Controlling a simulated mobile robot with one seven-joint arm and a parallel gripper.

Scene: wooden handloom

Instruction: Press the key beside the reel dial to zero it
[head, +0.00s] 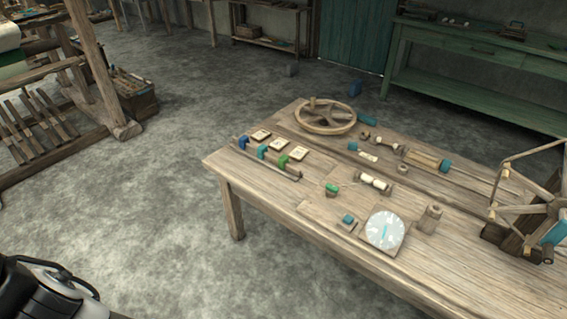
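The reel dial (385,230) is a pale round disc with a blue pointer, on a wooden plate at the near side of the wooden table. A small teal key (348,219) on a wooden block sits just left of the dial. Whether the key is pressed in cannot be told at this size. My gripper is not in view. A dark part of my own body shows at the lower left corner, well apart from the table.
A green knob (332,188) and spools (375,183) lie behind the key. A wooden reel (530,215) stands at the table's right. A spoked wheel (325,116) lies farther back. The loom (95,75) stands at left. The floor (130,220) before the table is clear.

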